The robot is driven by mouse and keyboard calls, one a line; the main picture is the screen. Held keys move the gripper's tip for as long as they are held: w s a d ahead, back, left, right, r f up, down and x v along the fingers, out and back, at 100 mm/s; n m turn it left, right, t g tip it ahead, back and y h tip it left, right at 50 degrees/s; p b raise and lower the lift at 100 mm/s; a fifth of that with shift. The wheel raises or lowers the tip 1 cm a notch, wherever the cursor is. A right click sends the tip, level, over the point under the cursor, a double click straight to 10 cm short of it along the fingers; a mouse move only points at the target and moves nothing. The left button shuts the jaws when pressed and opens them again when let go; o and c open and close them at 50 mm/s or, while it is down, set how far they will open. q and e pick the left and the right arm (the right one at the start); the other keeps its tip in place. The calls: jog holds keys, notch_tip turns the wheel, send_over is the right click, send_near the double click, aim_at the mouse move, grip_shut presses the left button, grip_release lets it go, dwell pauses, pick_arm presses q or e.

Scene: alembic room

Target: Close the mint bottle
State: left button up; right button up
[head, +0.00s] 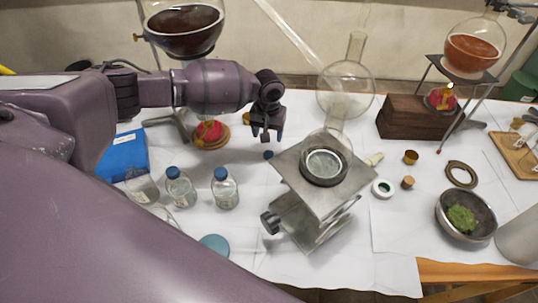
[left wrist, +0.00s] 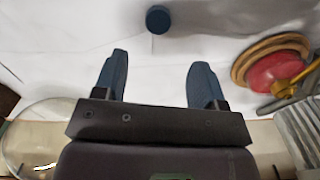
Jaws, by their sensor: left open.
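Two clear glass bottles with blue caps stand on the white cloth in the head view, a left one (head: 181,188) and a right one (head: 225,190). I cannot tell which vessel is the mint bottle. A small dark blue cap (head: 268,155) lies loose on the cloth, and it also shows in the left wrist view (left wrist: 158,19). My left gripper (head: 266,138) is above the cloth behind this cap, pointing down. Its two fingers (left wrist: 155,75) are apart with nothing between them. My right gripper is not in view.
A metal jack stand (head: 300,185) stands right of the bottles with a glass flask (head: 345,88) behind it. A red burner on a wooden base (head: 211,144) is left of my gripper. A blue box (head: 125,155) and teal disc (head: 214,245) lie nearby. A bowl (head: 470,230) stands right.

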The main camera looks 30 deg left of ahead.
aim_at(269, 153)
pick_arm(q)
notch_tip(269, 153, down, 3)
jog(key=shift+r, duration=0.1)
jog(key=shift+s+d+f+b, duration=0.15)
jog(key=shift+f+b, duration=0.15)
jog(key=shift+f, duration=1.05)
jog(key=shift+s+d+f+b, duration=0.15)
jog(key=shift+f+b, duration=0.1)
jog(key=shift+f, duration=1.05)
jog(key=shift+c, duration=0.3)
jog(key=c, duration=1)
jog(key=shift+r, duration=0.1)
